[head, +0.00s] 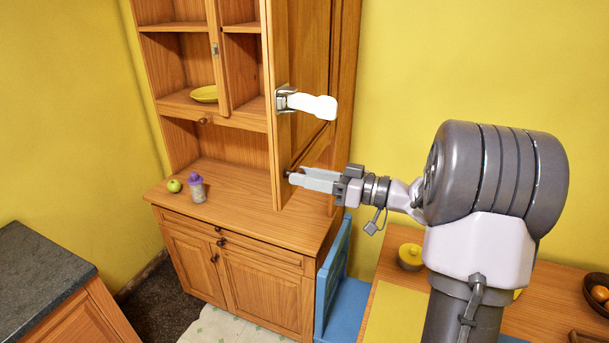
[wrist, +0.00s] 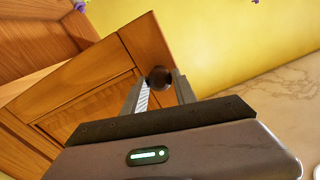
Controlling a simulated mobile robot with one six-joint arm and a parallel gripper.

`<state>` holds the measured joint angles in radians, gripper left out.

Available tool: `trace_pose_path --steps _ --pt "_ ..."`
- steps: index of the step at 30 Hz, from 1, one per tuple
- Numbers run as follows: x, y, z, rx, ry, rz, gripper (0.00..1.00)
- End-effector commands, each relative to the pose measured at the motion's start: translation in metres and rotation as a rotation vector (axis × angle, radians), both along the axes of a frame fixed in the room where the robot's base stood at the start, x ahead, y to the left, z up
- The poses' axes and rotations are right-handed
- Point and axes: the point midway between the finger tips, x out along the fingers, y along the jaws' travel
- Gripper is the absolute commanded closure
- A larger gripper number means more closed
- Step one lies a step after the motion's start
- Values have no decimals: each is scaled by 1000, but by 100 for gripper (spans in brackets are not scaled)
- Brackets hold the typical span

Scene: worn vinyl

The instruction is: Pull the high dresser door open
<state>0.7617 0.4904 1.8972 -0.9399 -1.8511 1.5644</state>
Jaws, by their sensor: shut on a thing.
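The high dresser door (head: 308,50) is a framed wooden panel on the upper right of the wooden dresser (head: 250,231). It stands ajar, swung out from the dresser, and shelves show to its left in the head view. Its panel also shows in the wrist view (wrist: 92,92). My gripper (head: 291,177) reaches in from the right at the lower part of the door. In the wrist view its fingers (wrist: 159,82) are shut on the dark round knob (wrist: 160,76). A white lever-like piece (head: 314,105) on a metal mount sits higher up on the door.
A yellow plate (head: 204,94) lies on a shelf. A green apple (head: 174,186) and a purple-lidded cup (head: 197,189) stand on the dresser's counter. A blue chair (head: 340,290) and a table (head: 555,285) are at the lower right. A dark worktop (head: 38,275) is at the lower left.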

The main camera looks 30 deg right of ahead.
Motion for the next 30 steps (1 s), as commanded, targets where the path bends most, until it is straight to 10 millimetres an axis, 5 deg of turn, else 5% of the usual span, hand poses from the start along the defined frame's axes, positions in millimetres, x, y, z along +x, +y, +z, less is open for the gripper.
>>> trace_pose_path --steps 2,3,6,19,30 --pt "1 0 2 -2 -4 -1 100" --pt "1 0 2 -1 -5 -2 63" --pt "0 0 2 -1 -3 -1 45" --pt "-11 -12 1 1 -1 -5 45" --pt "-96 -90 3 0 -1 -6 45"
